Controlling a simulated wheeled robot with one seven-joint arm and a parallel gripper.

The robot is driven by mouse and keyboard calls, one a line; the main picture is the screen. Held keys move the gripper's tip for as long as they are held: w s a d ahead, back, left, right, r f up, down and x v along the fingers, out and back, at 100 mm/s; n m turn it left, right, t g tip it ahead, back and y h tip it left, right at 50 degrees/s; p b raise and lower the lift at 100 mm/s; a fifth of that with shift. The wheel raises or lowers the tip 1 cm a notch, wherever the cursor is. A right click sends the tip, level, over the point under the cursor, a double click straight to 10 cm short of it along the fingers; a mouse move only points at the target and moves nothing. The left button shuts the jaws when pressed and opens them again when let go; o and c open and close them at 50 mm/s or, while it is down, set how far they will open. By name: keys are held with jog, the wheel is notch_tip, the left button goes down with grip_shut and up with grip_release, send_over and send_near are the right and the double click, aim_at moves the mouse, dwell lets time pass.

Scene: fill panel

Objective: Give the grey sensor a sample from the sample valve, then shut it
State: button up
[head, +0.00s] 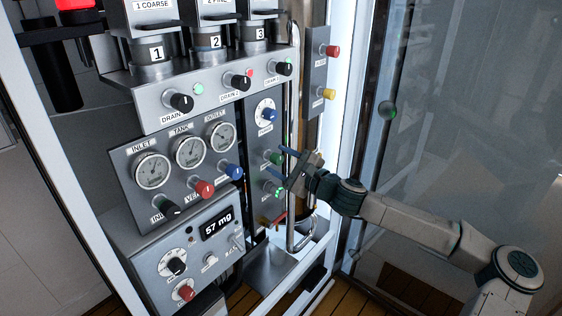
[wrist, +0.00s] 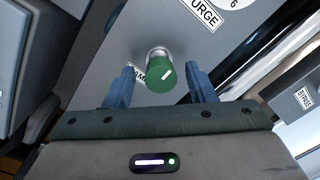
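A green knob (wrist: 160,76) shows in the wrist view on a grey panel, its white mark tilted. The label beside it is mostly hidden but starts like "SAM". In the head view this green knob (head: 274,157) is on the narrow panel below a blue knob. My gripper (head: 285,164) is open in front of it. In the wrist view its blue fingers (wrist: 160,88) stand on either side of the knob, with a gap on each side. A grey box with a display (head: 216,224) reads 57 mg; I cannot tell whether it is the grey sensor.
A second green knob (head: 274,190) sits below the first. The blue purge knob (head: 267,113) is above. Three gauges (head: 188,151) with several knobs are on the left. A vertical metal pipe (head: 293,90) runs close beside the narrow panel. A glass door (head: 460,110) stands on the right.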

jog(key=v, duration=1.3)
jog(key=shift+s+d+p, duration=0.3)
jog(key=shift+p, duration=0.05)
